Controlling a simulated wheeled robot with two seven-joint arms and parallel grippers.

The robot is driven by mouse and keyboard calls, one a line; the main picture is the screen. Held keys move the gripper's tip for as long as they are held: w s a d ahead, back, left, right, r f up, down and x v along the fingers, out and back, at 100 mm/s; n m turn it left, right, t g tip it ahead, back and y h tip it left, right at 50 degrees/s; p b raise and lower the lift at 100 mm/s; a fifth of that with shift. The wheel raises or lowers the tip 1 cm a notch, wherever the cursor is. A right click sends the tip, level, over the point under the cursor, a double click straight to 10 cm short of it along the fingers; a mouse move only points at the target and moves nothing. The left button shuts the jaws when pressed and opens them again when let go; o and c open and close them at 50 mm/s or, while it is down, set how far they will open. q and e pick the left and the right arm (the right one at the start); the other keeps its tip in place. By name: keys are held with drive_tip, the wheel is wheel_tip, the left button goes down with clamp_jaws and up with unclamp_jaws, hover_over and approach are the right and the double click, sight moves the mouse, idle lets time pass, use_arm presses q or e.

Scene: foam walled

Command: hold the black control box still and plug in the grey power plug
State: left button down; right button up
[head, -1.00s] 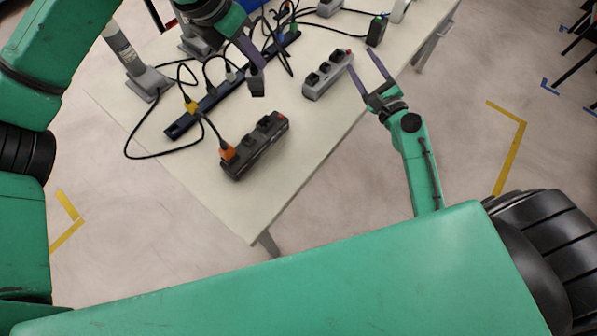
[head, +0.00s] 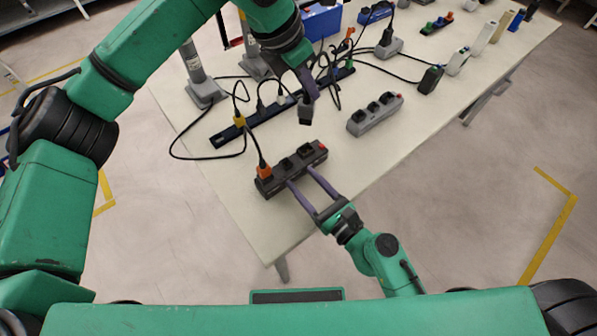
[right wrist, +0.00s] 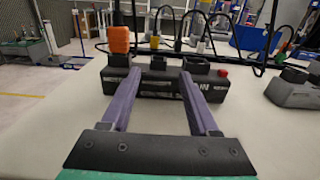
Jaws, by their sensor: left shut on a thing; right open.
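The black control box (head: 291,168) lies on the table with an orange plug (head: 264,172) in its left-end socket. Its other sockets look empty, and a red switch is at its right end. The box also shows in the right wrist view (right wrist: 165,86). My left gripper (head: 308,92) is shut on the dark grey power plug (head: 306,112) and holds it above the table, beyond the box. My right gripper (head: 300,176) is open, its fingertips at the near side of the box; it also shows in the right wrist view (right wrist: 160,75). I cannot tell whether they touch it.
A grey socket box (head: 375,114) lies to the right of the black one. A long dark power strip (head: 250,121) with several plugs and loose cables lies behind. A yellow plug (head: 239,121) is at its left end. The table (head: 240,190) is clear in front.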

sight(290, 166)
drive_tip(key=x, duration=0.4)
drive_tip(key=shift+w+a, duration=0.1)
clamp_jaws()
use_arm(q)
drive_tip(key=n, duration=0.2)
drive_tip(key=f+n+t+y, duration=0.1)
drive_tip(key=shift+s+d+f+n, duration=0.1)
drive_tip(key=shift+n, duration=0.3)
drive_tip(key=n, duration=0.2)
drive_tip(key=f+n+t+y, duration=0.1)
drive_tip(key=n, duration=0.1)
drive_tip(key=shift+w+f+n+y, duration=0.1)
drive_tip(key=shift+w+n+y, duration=0.1)
drive_tip(key=shift+n+y, duration=0.7)
